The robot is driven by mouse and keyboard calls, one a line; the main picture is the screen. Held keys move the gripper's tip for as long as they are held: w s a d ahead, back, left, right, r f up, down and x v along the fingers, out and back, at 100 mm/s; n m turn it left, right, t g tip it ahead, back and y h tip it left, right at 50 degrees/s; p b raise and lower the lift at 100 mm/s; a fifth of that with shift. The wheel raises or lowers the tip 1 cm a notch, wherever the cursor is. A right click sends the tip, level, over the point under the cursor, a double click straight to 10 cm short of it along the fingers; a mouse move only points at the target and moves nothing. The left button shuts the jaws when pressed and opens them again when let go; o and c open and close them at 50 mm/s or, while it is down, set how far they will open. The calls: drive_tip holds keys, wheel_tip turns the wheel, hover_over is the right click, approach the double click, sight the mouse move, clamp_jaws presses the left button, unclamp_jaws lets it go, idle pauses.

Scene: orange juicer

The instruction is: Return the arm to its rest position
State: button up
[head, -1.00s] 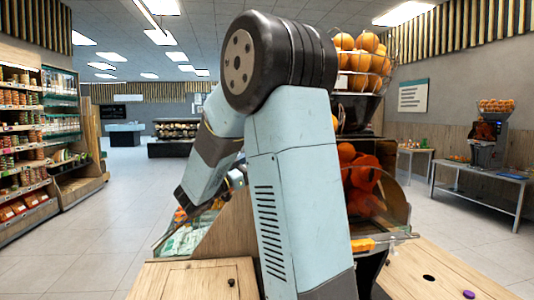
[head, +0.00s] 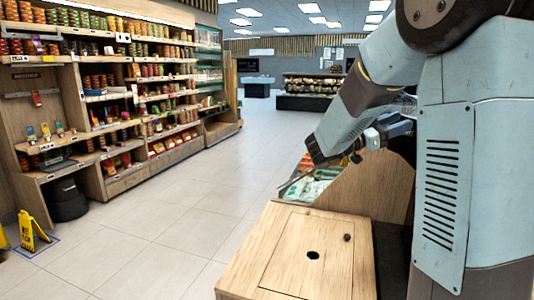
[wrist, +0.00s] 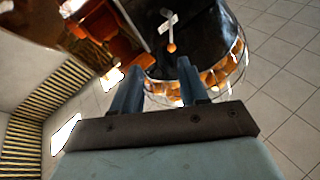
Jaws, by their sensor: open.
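My arm (head: 450,150) fills the right side of the head view, raised and folded, with its forearm sloping down to the left. My gripper (wrist: 158,78) shows in the wrist view with its two blue fingers apart and nothing between them. In the head view its fingers cannot be made out behind the arm links. The wrist view shows the dark juicer (wrist: 185,40) beyond the fingers, with a clear-walled basket of oranges (wrist: 220,76). The fingertips look apart from it, but the gap is hard to judge.
A wooden counter (head: 250,255) with a round hole stands close in front, with a bin of green-and-white packets (head: 308,187) behind it. Stocked shelves (head: 110,90) line the left. A yellow floor sign (head: 32,232) stands at far left. The tiled aisle (head: 190,215) is clear.

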drive_tip(key=s+f+n+g+y, duration=0.1)
drive_tip(key=s+f+n+y, duration=0.25)
drive_tip(key=s, duration=0.25)
drive_tip(key=s+a+f+n+y, duration=0.1)
drive_tip(key=s+f+n+y, duration=0.15)
drive_tip(key=s+y, duration=0.2)
drive_tip(key=s+f+n+g+y, duration=0.1)
drive_tip(key=s+f+n+y, duration=0.2)
drive_tip(key=s, duration=0.4)
drive_tip(key=s+a+f+n+t+y, duration=0.1)
drive_tip(key=s+a+n+t+y, duration=0.1)
drive_tip(key=a+n+y, duration=0.3)
drive_tip(key=s+a+n+t+y, duration=0.3)
drive_tip(key=a+n+t+y, duration=0.1)
drive_tip(key=a, duration=0.6)
drive_tip(key=shift+f+n+t+y, duration=0.4)
drive_tip(key=shift+n+y, duration=0.5)
drive_tip(key=shift+n, duration=0.3)
